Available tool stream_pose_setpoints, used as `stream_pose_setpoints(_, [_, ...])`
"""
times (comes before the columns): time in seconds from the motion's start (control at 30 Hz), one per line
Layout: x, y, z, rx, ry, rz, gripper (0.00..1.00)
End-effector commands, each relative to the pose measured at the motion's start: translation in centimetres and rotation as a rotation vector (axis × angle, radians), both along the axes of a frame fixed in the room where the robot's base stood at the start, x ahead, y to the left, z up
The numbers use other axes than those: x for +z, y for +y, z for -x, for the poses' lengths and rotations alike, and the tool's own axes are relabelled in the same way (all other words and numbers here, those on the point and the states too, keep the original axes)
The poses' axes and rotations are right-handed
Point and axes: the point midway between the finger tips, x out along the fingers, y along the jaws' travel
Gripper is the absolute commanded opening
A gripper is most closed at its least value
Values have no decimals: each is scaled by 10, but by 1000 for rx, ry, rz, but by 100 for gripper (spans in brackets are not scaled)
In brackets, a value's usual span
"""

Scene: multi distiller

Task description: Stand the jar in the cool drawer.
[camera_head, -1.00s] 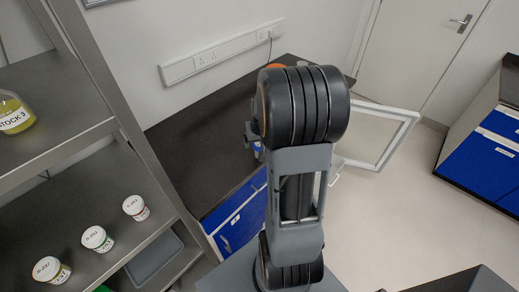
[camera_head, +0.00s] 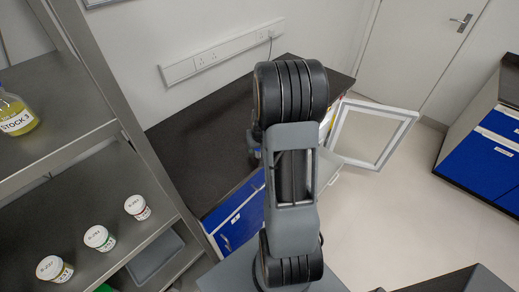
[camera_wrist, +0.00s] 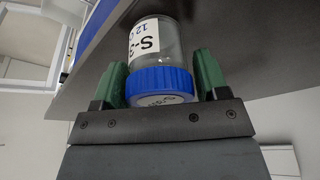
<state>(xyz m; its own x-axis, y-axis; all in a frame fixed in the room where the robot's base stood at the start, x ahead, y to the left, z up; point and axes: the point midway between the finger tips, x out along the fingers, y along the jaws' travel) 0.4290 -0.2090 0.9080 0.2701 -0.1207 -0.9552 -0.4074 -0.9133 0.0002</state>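The jar (camera_wrist: 160,42) is clear, with a blue lid (camera_wrist: 160,82) and a white label, partly cut off, in the wrist view. The green fingers of my gripper (camera_wrist: 161,82) lie against both sides of the lid and appear shut on it. In the head view my arm hides most of my gripper (camera_head: 254,140); a bit of blue shows there. Blue drawer fronts (camera_head: 236,218) are below the worktop; I cannot tell which is the cool drawer.
A glazed white-framed door (camera_head: 411,117) stands open right of the worktop. A metal rack (camera_head: 130,140) at left holds a stock bottle (camera_head: 17,115) and several white-lidded jars (camera_head: 99,238). Blue cabinets (camera_head: 485,160) stand far right. The floor (camera_head: 385,215) between is clear.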

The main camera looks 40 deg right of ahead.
Motion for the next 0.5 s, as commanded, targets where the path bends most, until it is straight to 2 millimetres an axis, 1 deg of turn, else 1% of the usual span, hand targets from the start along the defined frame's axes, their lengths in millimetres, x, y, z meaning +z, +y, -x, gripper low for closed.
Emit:
stream_pose_setpoints(0.03, [0, 0, 0, 0, 0, 0, 63])
stream_pose_setpoints(0.07, [0, 0, 0, 0, 0, 0, 60])
stream_pose_setpoints(0.4, [0, 0, 0, 0, 0, 0, 27])
stream_pose_setpoints(0.5, [0, 0, 0, 0, 0, 0, 27])
